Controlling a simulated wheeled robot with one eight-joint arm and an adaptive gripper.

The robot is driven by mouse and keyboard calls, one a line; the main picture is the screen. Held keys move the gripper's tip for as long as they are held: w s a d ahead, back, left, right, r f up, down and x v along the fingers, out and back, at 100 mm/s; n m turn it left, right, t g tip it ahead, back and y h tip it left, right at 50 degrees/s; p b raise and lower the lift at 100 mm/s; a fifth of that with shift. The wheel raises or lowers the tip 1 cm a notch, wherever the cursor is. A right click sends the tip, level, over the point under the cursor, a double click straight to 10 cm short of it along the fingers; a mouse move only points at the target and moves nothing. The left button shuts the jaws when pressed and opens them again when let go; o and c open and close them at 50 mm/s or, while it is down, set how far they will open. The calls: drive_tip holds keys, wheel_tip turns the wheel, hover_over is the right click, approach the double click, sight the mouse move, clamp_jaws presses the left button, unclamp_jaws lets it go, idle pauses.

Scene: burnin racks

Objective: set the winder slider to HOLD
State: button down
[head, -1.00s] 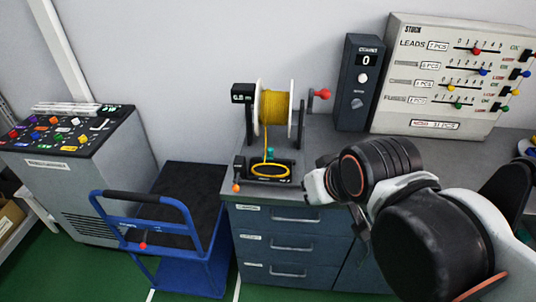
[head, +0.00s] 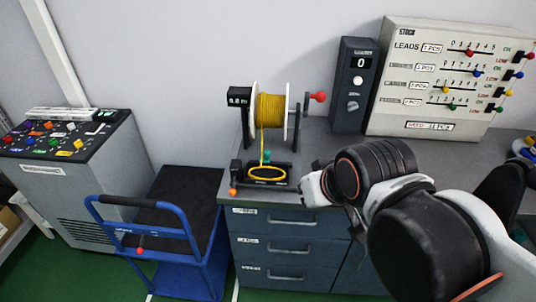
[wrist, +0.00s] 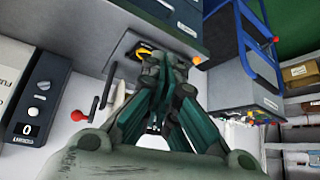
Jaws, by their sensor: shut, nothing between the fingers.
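The winder holds a yellow wire reel (head: 270,108) between pale flanges on dark posts, with a red crank knob (head: 317,96) at its right. An orange knob (head: 233,191) sits at the base's front left; an orange knob also shows in the wrist view (wrist: 197,60). I cannot read slider labels. My gripper (wrist: 161,62) is shut and empty, close to the coil (wrist: 143,50) in the wrist view, apparently without touching the orange knob. In the head view my arm hides most of it.
A counter box (head: 354,85) reading 0 and a leads panel (head: 440,80) stand behind on the grey bench. Drawers (head: 290,250) are below. A blue cart (head: 185,230) and a grey console (head: 75,185) stand at the left.

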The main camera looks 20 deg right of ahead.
idle(0.4)
drive_tip(key=c, duration=1.8)
unclamp_jaws()
drive_tip(key=shift+w+r, duration=0.1)
drive_tip(key=o, duration=0.3)
drive_tip(key=shift+w+r, duration=0.25)
drive_tip(key=w+r+m+g+p, duration=0.1)
drive_tip(key=w+r+m+p, duration=0.15)
drive_tip(key=w, duration=0.55)
drive_tip(key=m+g+h+p, duration=0.2)
drive_tip(key=m+g+h, duration=0.1)
drive_tip(key=m, duration=0.3)
hover_over(267, 152)
drive_tip(key=s+a, duration=0.4)
wheel_tip(267, 152, down, 5)
drive_tip(key=b+x, duration=0.3)
drive_tip(key=x, duration=1)
drive_tip(key=shift+w+d+f+b, duration=0.1)
drive_tip(key=shift+f+b, duration=0.15)
drive_tip(key=shift+b, duration=0.05)
